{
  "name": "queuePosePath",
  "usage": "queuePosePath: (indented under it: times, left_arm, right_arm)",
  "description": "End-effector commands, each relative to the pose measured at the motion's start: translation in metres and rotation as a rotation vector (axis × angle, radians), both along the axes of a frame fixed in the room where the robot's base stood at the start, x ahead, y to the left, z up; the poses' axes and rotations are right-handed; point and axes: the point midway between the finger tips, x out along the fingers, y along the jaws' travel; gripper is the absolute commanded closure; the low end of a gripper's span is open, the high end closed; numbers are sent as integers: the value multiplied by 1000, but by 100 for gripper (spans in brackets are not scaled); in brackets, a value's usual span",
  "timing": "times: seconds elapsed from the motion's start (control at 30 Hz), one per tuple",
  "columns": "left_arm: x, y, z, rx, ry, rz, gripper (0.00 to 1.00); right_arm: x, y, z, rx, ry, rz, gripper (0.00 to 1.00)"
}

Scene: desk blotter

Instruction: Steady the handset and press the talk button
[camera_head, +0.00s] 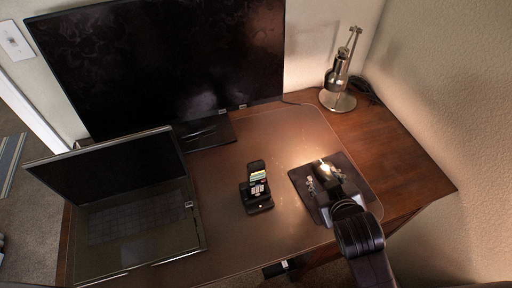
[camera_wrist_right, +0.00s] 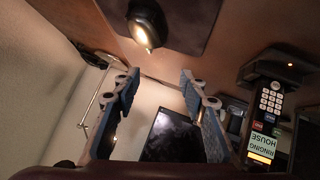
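A dark phone handset (camera_head: 256,171) stands in its black base (camera_head: 260,205) near the middle of the desk blotter. The handset (camera_wrist_right: 270,102) also shows upside down at the right of the right wrist view, with its white keypad, small coloured keys and a lit screen with large text. Which key is the talk button I cannot tell. My right gripper (camera_head: 324,184) is over the dark mouse pad, right of the handset and apart from it. In the right wrist view its two fingers (camera_wrist_right: 158,88) are spread with nothing between them. My left gripper is not in view.
The mouse pad (camera_head: 299,174) carries a dark object with a bright light on it (camera_wrist_right: 147,28). An open laptop (camera_head: 135,240) is at left, a large monitor (camera_head: 165,65) behind, and a desk lamp (camera_head: 338,95) at back right. The blotter (camera_head: 285,130) is clear behind the handset.

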Motion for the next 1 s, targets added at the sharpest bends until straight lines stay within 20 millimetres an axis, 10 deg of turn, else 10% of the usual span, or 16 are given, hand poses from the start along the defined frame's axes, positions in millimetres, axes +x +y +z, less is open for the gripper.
queuePosePath:
  times: [0.1, 0.3, 0.6, 0.77, 0.97, 1.0]
  left_arm:
    - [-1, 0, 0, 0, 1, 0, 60]
    - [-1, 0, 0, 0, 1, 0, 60]
    - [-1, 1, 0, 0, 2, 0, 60]
    - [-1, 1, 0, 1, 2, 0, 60]
    - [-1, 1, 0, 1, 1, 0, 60]
    - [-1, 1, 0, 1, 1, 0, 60]
  right_arm:
    - [58, 24, 69, -94, -270, 92, 61]
    - [108, 87, 199, -287, -738, 275, 61]
    - [59, 236, 361, -667, -1481, 643, 61]
    - [-18, 325, 379, -937, -1903, 932, 61]
    - [-98, 390, 304, -1311, -2340, 1415, 61]
    - [-106, 393, 281, 1362, 2358, -1503, 61]
